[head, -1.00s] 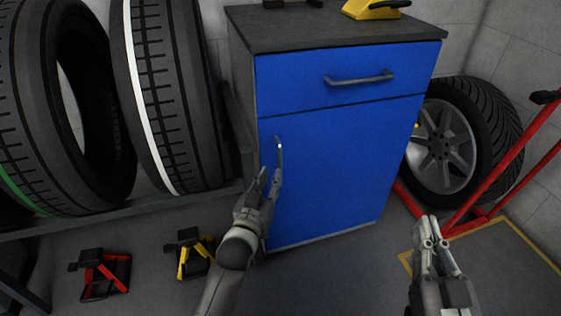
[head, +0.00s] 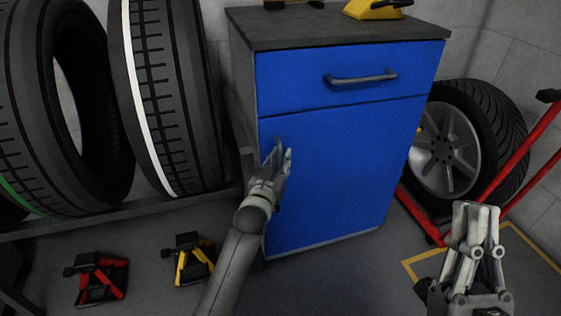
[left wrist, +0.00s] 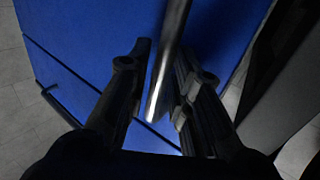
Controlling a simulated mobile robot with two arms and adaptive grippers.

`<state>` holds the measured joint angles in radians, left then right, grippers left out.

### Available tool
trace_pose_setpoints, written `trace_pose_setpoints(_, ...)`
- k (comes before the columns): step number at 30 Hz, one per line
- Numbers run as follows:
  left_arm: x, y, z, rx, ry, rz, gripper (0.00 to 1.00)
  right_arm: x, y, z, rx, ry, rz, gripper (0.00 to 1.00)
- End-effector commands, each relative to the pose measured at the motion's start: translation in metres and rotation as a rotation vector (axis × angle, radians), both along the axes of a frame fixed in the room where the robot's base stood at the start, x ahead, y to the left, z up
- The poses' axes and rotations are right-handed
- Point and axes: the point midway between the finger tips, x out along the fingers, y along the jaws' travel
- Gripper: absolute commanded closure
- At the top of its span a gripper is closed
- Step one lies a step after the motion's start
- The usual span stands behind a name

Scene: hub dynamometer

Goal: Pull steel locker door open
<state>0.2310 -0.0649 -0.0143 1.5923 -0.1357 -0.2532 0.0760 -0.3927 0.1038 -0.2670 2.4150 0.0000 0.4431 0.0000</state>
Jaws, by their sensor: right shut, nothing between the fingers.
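The steel locker is a blue-fronted cabinet with a dark top (head: 330,27). Its blue door (head: 345,170) sits flush below a drawer, closed. My left gripper (head: 279,150) is at the upper left of the door and hides the door handle in the head view. In the left wrist view the metal door handle (left wrist: 166,75) runs between the fingers of my left gripper (left wrist: 160,68), which are open around it with a gap on the left side. My right gripper (head: 476,208) is shut and empty, in front of the cabinet's right side, away from the door.
The drawer (head: 350,78) above has its own bar handle (head: 361,79). Large tyres (head: 165,100) stand on a rack at left. Red (head: 98,279) and yellow (head: 190,260) tools lie on the floor. A wheel (head: 450,145) and red frame (head: 520,155) stand at right.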

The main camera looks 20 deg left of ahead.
Motion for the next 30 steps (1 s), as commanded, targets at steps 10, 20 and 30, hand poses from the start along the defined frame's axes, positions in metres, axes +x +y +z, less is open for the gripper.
trace_pose_setpoints(10, 0.0009, 0.0001, -0.0004, 0.000, 0.001, 0.000, 0.84, -0.0014, -0.0002, 0.0011, 0.003, -0.008, 0.001, 1.00)
trace_pose_setpoints(20, 0.0007, 0.0001, -0.0004, 0.000, 0.001, 0.000, 1.00, -0.0013, -0.0001, 0.0011, 0.003, -0.008, 0.001, 1.00)
trace_pose_setpoints(30, -0.0028, -0.0028, 0.0003, 0.000, 0.001, -0.006, 1.00, 0.0081, 0.0010, -0.0047, -0.016, 0.051, -0.004, 1.00)
